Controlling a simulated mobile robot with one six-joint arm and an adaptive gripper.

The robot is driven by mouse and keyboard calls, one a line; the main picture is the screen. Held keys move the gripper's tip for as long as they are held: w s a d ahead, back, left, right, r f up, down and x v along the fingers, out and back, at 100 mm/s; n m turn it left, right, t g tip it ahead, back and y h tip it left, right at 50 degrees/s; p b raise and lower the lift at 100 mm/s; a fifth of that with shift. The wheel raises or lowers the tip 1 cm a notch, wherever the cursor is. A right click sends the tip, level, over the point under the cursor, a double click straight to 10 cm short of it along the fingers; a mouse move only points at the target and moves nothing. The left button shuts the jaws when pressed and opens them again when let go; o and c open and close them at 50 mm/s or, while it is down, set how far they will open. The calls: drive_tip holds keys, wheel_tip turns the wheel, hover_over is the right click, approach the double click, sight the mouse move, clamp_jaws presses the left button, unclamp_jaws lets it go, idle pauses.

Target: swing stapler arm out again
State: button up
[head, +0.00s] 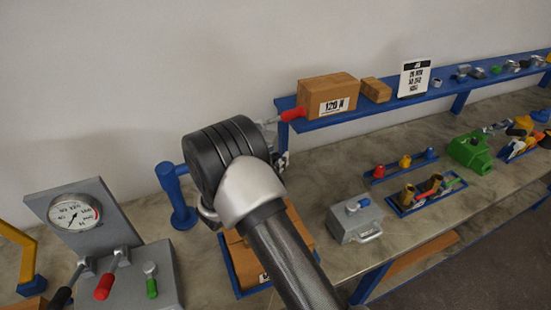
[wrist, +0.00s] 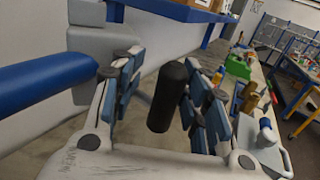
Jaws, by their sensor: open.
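In the wrist view my gripper (wrist: 164,80) is open, with one blue-grey finger on each side of a black rounded handle (wrist: 168,98). There is a gap between the left finger and the handle; the right finger is close to it, and I cannot tell whether they touch. A thick blue bar (wrist: 45,85) reaches in from the left to a grey block (wrist: 95,45). I cannot tell for sure which of these belong to the stapler arm. In the head view my wrist hides the handle and most of the gripper. A blue post (head: 178,205) stands just left of my wrist.
A grey gauge stand (head: 72,212) with levers is at the left. A cardboard box (head: 328,95) sits on the blue shelf (head: 440,88), near a red handle (head: 293,114). A grey box (head: 355,220) and a green vessel (head: 470,150) stand on the bench to the right.

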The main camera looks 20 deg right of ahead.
drive_tip(key=shift+s+d, duration=0.1)
drive_tip(key=shift+d, duration=0.05)
drive_tip(key=v, duration=1.2)
idle(0.3)
